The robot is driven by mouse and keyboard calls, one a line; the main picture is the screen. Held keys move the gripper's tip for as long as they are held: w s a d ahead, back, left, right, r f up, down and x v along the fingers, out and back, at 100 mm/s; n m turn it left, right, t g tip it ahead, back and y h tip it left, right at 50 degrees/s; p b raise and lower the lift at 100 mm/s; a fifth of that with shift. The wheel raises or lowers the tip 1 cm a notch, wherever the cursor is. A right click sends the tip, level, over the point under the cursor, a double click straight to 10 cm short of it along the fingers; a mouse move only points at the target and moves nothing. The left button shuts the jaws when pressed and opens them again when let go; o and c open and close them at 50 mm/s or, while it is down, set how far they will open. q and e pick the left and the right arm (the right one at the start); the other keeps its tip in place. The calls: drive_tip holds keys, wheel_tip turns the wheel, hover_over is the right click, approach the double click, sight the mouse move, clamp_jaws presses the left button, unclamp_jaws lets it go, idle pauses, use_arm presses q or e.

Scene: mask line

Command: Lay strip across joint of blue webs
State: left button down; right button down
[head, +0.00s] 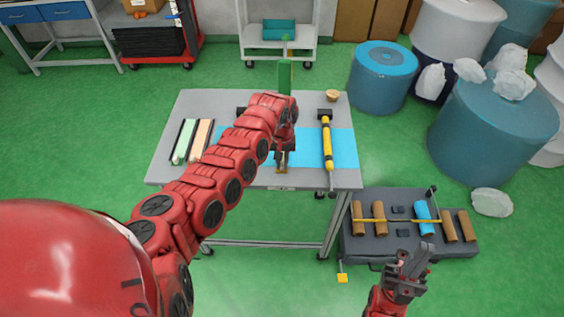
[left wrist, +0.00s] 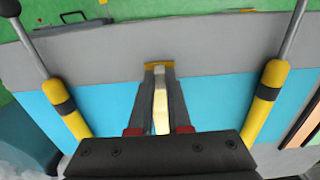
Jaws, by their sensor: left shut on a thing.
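Blue webs lie across the grey table, one part (head: 345,149) right of my left gripper and another left of it. The left wrist view shows blue on both sides of the fingers (left wrist: 105,103). The joint is hidden by the gripper. My left gripper (head: 283,158) is low over the middle of the webs, shut on a narrow cream strip (left wrist: 161,105) that runs lengthwise between its fingers. I cannot tell whether the strip touches the webs. My right gripper (head: 408,262) is empty and appears open, in front of the table, near the low cart.
A yellow bar with black bands (head: 326,143) crosses the web on the right; a matching bar (left wrist: 70,108) and (left wrist: 265,100) flanks each side. Green and peach strips (head: 200,140) lie at table left. A low grey cart (head: 380,235) holds rolls at the front right.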

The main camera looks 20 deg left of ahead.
use_arm(q)
drive_tip(key=shift+f, duration=0.2)
drive_tip(key=c, duration=0.8)
unclamp_jaws()
wheel_tip(320, 180, up, 8)
drive_tip(key=b, duration=0.3)
drive_tip(key=shift+r, duration=4.7)
